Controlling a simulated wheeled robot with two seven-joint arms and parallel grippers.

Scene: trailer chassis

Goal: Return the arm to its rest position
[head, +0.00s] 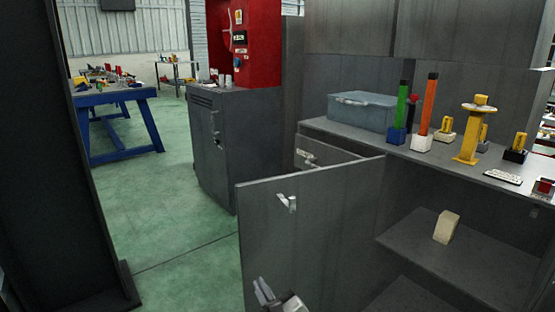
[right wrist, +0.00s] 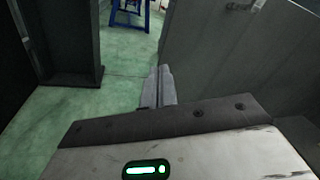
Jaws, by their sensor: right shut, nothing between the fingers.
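My right gripper (head: 266,292) shows at the bottom edge of the head view, in front of a grey cabinet door that stands open. In the right wrist view its two fingers (right wrist: 158,88) lie together, shut with nothing between them. They point over the green floor, just left of the door. The rest of the right arm is mostly out of the picture. My left gripper does not show in either view.
The open cabinet door (head: 312,225) has a small handle (head: 287,202). A beige block (head: 446,227) stands on the cabinet's inner shelf. A blue-grey bin (head: 362,111) sits on the cabinet top. Green floor (head: 180,240) is clear left of the door, up to a dark upright panel (head: 55,170).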

